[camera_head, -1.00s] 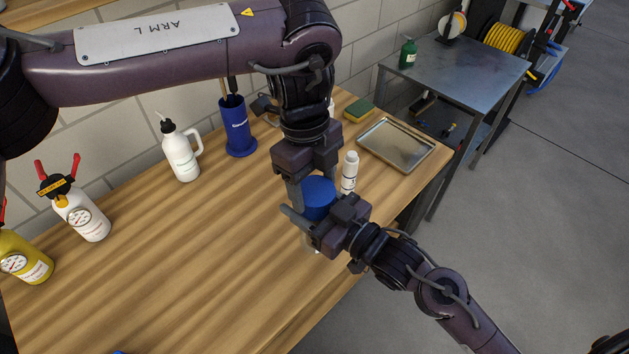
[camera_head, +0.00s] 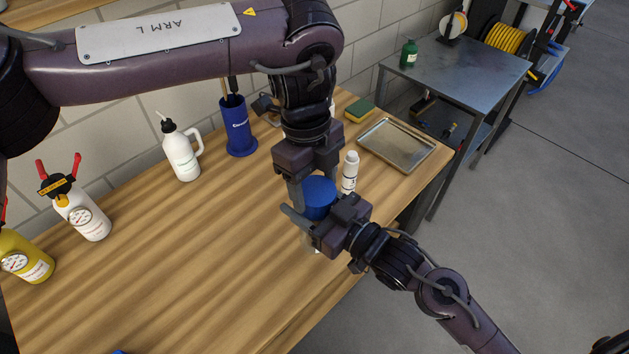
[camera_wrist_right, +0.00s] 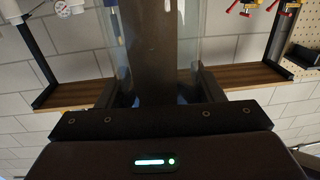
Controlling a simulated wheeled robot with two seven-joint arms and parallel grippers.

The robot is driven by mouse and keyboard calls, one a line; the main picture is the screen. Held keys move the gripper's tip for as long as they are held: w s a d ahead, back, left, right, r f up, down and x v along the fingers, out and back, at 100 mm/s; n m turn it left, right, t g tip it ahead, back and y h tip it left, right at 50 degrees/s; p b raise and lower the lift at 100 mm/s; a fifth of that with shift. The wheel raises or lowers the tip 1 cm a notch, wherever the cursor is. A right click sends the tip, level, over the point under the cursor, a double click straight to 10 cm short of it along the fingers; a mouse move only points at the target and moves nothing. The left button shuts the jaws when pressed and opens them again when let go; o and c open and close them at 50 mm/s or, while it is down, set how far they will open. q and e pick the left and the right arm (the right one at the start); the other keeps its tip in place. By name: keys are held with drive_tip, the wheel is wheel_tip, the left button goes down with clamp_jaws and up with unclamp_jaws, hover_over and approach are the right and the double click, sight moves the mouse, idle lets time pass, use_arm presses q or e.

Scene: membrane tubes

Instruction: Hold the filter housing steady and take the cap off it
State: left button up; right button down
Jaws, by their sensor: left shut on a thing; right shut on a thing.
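The filter housing has a round blue cap (camera_head: 319,199) on top. My left gripper (camera_head: 316,186) comes down from above, with its fingers on either side of the blue cap, shut on it. My right gripper (camera_head: 312,222) reaches in from the lower right just below the cap and is shut on the filter housing. The housing body (camera_head: 309,243) is mostly hidden behind my right gripper. In the right wrist view, the clear wall of the housing (camera_wrist_right: 188,35) shows close in front of the gripper. Whether the cap has come apart from the body cannot be told.
A small white bottle (camera_head: 350,172) stands close right of the cap. A metal tray (camera_head: 397,143) and a sponge (camera_head: 359,110) lie farther back. A blue cylinder (camera_head: 238,128), white jug (camera_head: 182,155) and sprayer bottles (camera_head: 83,216) stand along the wall.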

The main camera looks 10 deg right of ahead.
use_arm(q)
drive_tip(key=shift+s+d+r, duration=0.1)
drive_tip(key=shift+s+d, duration=0.1)
drive_tip(key=shift+d, duration=0.35)
drive_tip(key=o, duration=1)
drive_tip(key=shift+o, duration=0.4)
drive_tip(key=shift+w+a, duration=0.2)
